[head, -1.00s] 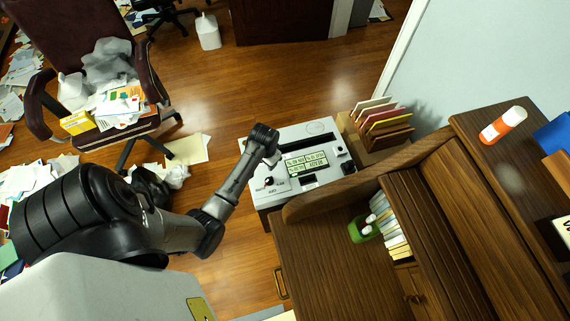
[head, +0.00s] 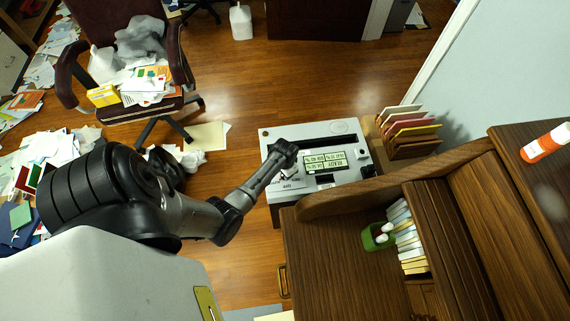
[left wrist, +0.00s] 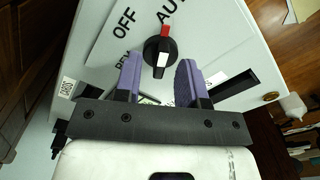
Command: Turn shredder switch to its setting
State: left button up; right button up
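The white shredder (head: 350,128) stands on the floor beside the wooden desk in the head view, with a lit green display (head: 325,162) on top. My left gripper (left wrist: 160,61) is open, purple fingers on either side of the knob, with no clear contact. In the head view my left arm hides the switch. My right gripper is not seen.
A wooden desk (head: 335,250) borders the shredder, with a green cup (head: 377,237) on it. A file rack (head: 408,140) stands behind at right. An office chair (head: 130,65) with papers is at left.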

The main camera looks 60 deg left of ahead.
pick_arm(q)
jog(key=shift+f, duration=0.4)
jog(key=shift+c, duration=0.4)
grip_shut()
